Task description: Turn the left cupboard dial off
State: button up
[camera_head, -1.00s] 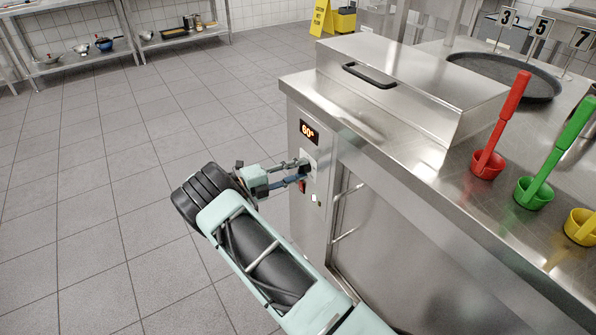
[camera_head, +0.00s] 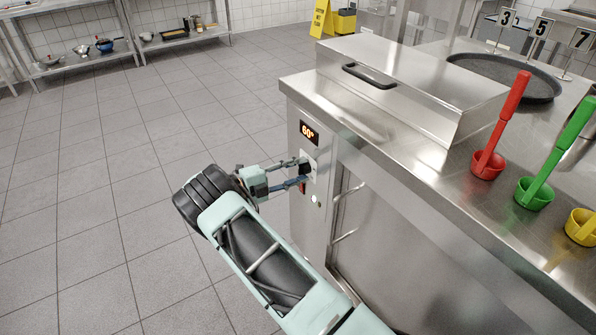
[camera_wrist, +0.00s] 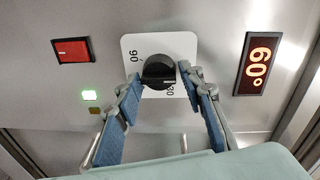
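The dial (camera_wrist: 159,69) is a round black knob on a white plate (camera_wrist: 131,45) marked with numbers, on the steel cupboard's front panel. My gripper (camera_wrist: 160,80) has one blue-padded finger on each side of the dial, with the fingertips apart. I cannot tell whether either fingertip touches the knob. In the head view my gripper (camera_head: 304,171) is at the panel, and its fingers mostly hide the dial.
A lit 60° display (camera_wrist: 257,63) and a red switch (camera_wrist: 73,50) flank the dial, with a green light (camera_wrist: 89,95) near the switch. The cupboard handle (camera_head: 347,190) is right of the panel. Red (camera_head: 488,165) and green (camera_head: 534,195) ladles stand on the counter. The floor at left is clear.

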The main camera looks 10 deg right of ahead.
jog(key=shift+o, duration=0.8)
jog(key=shift+a, duration=0.25)
jog(key=v, duration=1.1)
jog(key=shift+s+a, duration=0.2)
jog(key=shift+a, duration=0.05)
